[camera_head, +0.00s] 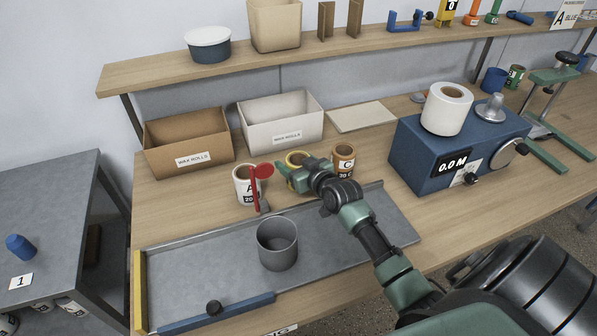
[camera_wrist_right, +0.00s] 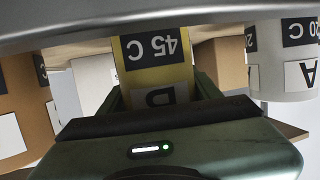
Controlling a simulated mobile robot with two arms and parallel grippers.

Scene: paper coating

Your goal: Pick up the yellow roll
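The yellow roll (camera_head: 296,158) stands on the wooden table, between roll A (camera_head: 243,190) and orange-brown roll C (camera_head: 343,158). My right gripper (camera_head: 297,172) is at it from the front and covers most of its body. In the right wrist view the yellow roll (camera_wrist_right: 155,62) shows a "45 C" label and a letter B. The fingers of the right gripper (camera_wrist_right: 158,90) lie on both sides of it, close to its surface. I cannot tell whether they press on it. My left gripper is not in view.
A red-handled tool (camera_head: 257,180) stands close by roll A. A grey cup (camera_head: 277,250) sits in the metal tray (camera_head: 190,260) in front. Two wax-roll boxes, brown (camera_head: 165,145) and white (camera_head: 280,105), stand behind. A blue machine (camera_head: 430,165) stands to the right.

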